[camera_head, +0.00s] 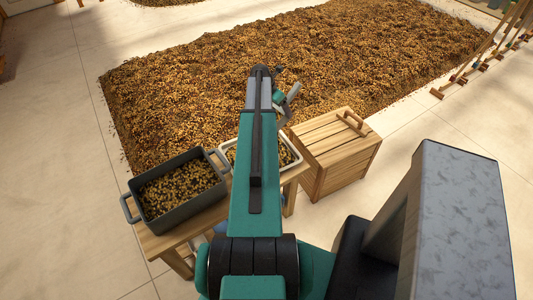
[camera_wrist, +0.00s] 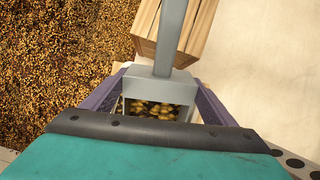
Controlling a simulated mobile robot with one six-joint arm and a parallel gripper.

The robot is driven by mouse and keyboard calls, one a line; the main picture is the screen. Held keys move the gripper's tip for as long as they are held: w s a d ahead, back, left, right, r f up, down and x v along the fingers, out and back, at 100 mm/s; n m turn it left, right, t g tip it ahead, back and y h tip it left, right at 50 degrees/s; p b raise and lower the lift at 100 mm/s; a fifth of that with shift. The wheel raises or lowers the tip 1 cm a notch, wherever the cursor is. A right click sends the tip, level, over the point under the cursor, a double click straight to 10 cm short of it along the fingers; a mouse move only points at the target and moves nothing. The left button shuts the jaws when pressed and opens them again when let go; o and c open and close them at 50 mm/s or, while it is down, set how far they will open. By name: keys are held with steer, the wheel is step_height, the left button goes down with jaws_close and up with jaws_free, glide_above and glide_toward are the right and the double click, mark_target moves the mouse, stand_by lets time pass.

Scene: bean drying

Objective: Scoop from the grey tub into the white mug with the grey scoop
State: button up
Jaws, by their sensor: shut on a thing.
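The grey tub (camera_head: 190,211) stands on a low wooden bench at the left in the head view, with beans in it. My gripper (camera_wrist: 160,82) is shut on the grey scoop, one purple finger on each side of it. The scoop's handle (camera_wrist: 172,45) points away to the top of the wrist view. Yellow and dark beans show at the scoop's open body, seemingly inside it. In the head view my gripper (camera_head: 284,102) is mostly hidden by my arm, above the area right of the tub. I cannot make out the white mug in either view.
A white-rimmed container (camera_head: 297,157) with beans stands on the bench right of the tub, partly behind my arm. A slatted wooden crate (camera_head: 335,150) stands farther right. A wide bed of beans (camera_head: 200,95) covers the floor behind. Pale floor is clear at the left.

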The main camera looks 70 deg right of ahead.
steer(key=shift+w+a+r+g+h+b, duration=0.25)
steer(key=shift+a+r+h+b, duration=0.1)
steer(key=shift+a+h, duration=0.1)
steer(key=shift+w+a+r+g+h+b, duration=0.15)
steer(key=shift+w+a+r+h+b, duration=0.05)
steer(key=shift+a+r+h+b, duration=0.2)
stand_by(2.2)
steer(key=shift+d+p, duration=0.1)
steer(key=shift+p, duration=0.2)
steer(key=shift+s+d+f+y+p, duration=0.15)
steer(key=shift+s+d+y+p, duration=0.15)
steer(key=shift+p, duration=0.8)
steer(key=shift+d+f+t+y+p, duration=0.2)
steer(key=shift+f+t+y+p, duration=0.1)
steer(key=shift+f+p, duration=0.1)
steer(key=shift+s+d+r+p, duration=0.1)
steer(key=shift+d+p, duration=0.05)
steer(key=shift+p, duration=0.25)
stand_by(0.4)
